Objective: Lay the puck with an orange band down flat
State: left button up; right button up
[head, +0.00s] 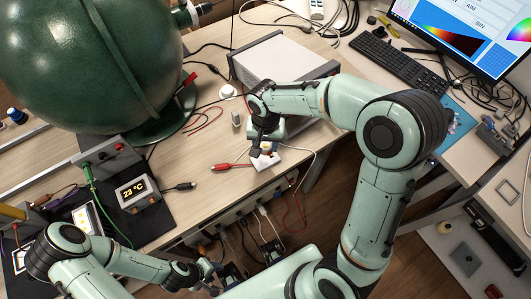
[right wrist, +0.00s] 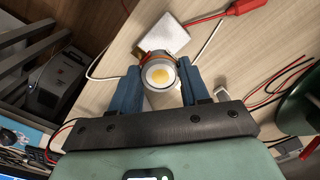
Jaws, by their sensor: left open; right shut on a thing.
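The puck's round face points towards the wrist camera. In the head view my right gripper (head: 264,149) is low over the table's front part, by a small white block (head: 268,160). The puck is mostly hidden there. Whether it touches the surface below, I cannot tell. My left gripper (head: 208,276) is open at the bottom, away from the puck.
A red clip lead (head: 225,166) lies just left of the white block. A grey instrument box (head: 280,62) stands behind, and a large green sphere (head: 95,60) at the left. A small grey cylinder (head: 236,119) and a white round piece (head: 228,91) stand nearby.

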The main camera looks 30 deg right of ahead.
aim_at(265, 159)
jog(key=shift+f, duration=3.15)
jog(key=shift+b, duration=0.3)
jog(key=shift+f, duration=0.2)
jog(key=o, duration=1.2)
jog(key=shift+r, duration=0.1)
